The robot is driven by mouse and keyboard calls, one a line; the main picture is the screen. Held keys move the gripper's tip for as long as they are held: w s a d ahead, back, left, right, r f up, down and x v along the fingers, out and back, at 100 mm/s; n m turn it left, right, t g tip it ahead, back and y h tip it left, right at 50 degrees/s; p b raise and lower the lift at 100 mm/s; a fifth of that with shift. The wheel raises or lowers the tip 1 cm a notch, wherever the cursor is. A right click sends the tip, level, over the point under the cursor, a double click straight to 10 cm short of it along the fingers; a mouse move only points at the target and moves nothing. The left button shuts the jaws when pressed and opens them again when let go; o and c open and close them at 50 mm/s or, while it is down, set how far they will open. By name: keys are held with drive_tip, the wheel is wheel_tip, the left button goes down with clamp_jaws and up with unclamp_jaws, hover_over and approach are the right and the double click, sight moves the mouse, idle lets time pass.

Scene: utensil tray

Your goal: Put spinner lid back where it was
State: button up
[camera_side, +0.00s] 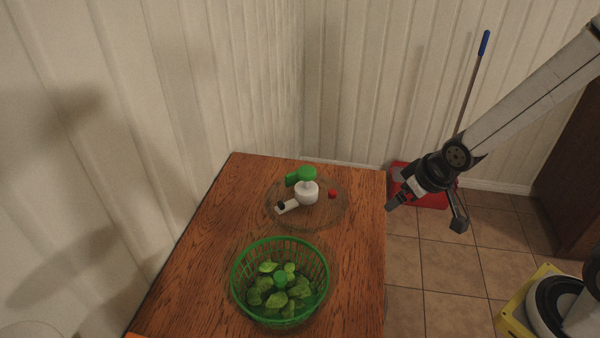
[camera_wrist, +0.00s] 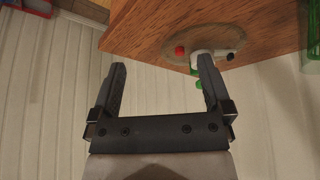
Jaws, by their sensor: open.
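The spinner lid (camera_side: 335,212) is a clear round disc lying on the wooden table. It has a white hub and arm with a green handle (camera_side: 301,175) and a small red knob (camera_side: 332,194). The lid also shows in the wrist view (camera_wrist: 233,40), beyond the right finger. The green spinner basket (camera_side: 239,288) stands nearer the camera on the same table, open at the top, with green leaves inside. My gripper (camera_side: 424,211) is open and empty, off the right edge of the table and apart from the lid. Its two fingers show in the wrist view (camera_wrist: 161,78).
The wooden table (camera_side: 200,260) stands by white panelled walls. Bare table lies left of the lid and basket. A red dustpan (camera_side: 432,200) and a blue-tipped pole (camera_side: 484,43) are behind my gripper. A yellow object (camera_side: 512,318) is on the tiled floor at lower right.

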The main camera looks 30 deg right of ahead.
drive_tip(key=shift+s+d+r+m+g, duration=0.1)
drive_tip(key=shift+s+d+r+g, duration=0.25)
drive_tip(key=shift+s, duration=0.5)
drive_tip(key=shift+s+r+m+g, duration=0.1)
drive_tip(key=shift+s+g, duration=0.4)
drive_tip(key=shift+s, duration=0.35)
drive_tip(key=shift+s+d+r+m+g, duration=0.1)
drive_tip(key=shift+s+d+r+g, duration=0.25)
drive_tip(key=shift+s, duration=0.5)
drive_tip(key=shift+a+f, duration=0.1)
drive_tip(key=shift+a, duration=0.05)
